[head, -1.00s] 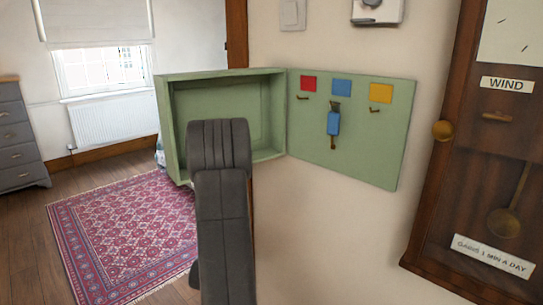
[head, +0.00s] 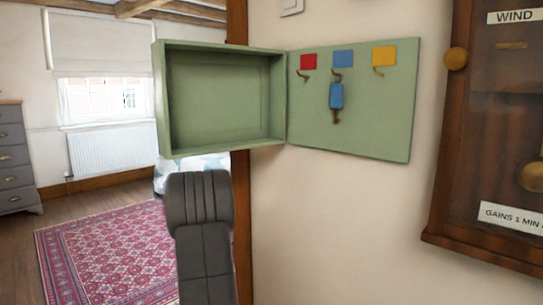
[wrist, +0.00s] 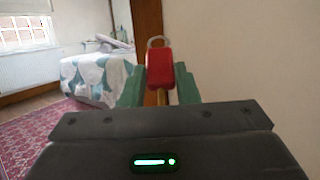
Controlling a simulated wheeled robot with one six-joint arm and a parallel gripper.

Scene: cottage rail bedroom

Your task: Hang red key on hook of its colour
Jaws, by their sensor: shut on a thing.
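In the wrist view my gripper (wrist: 159,92) is shut on the red key (wrist: 160,68). The key's red head stands up between the green fingers, with a metal ring at its top. In the head view only my dark arm shows, below the green key cabinet (head: 160,110); the gripper and red key are hidden there. A blue key (head: 336,96) hangs below the blue square (head: 343,58). The yellow square's hook (head: 378,72) is empty.
A wooden clock case (head: 445,200) with a round brass knob (head: 456,58) stands on the right wall. A patterned rug (head: 110,250) and grey drawers (head: 15,155) are at left. A bed (wrist: 95,80) shows in the wrist view. The wall below the door is clear.

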